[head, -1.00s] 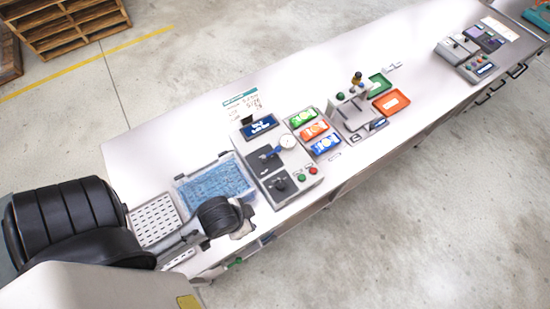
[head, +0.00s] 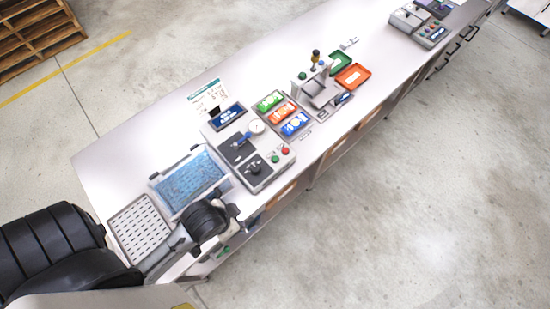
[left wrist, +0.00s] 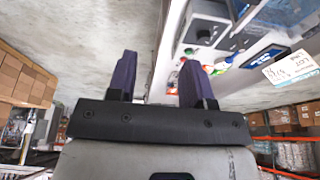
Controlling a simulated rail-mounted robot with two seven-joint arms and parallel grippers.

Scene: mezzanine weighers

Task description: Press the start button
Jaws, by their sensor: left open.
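A grey control unit (head: 235,155) stands on the long white bench, with a round dial, a black knob, and a green button (head: 275,158) and red button (head: 285,148) near its front edge. In the left wrist view, a green button (left wrist: 188,51) and red button (left wrist: 182,60) show small beyond the right finger. My left gripper (left wrist: 157,78) is open with nothing between its dark fingers. In the head view, my left wrist is at the bench's front edge, left of the unit and apart from the buttons; its fingertips are not clear there. My right gripper is not in view.
A clear bin of blue items (head: 190,180) and a perforated white tray (head: 140,226) lie left of the unit. Right of it are coloured packets (head: 282,114), a small press (head: 318,88), and green and orange trays (head: 353,76). Floor in front is clear.

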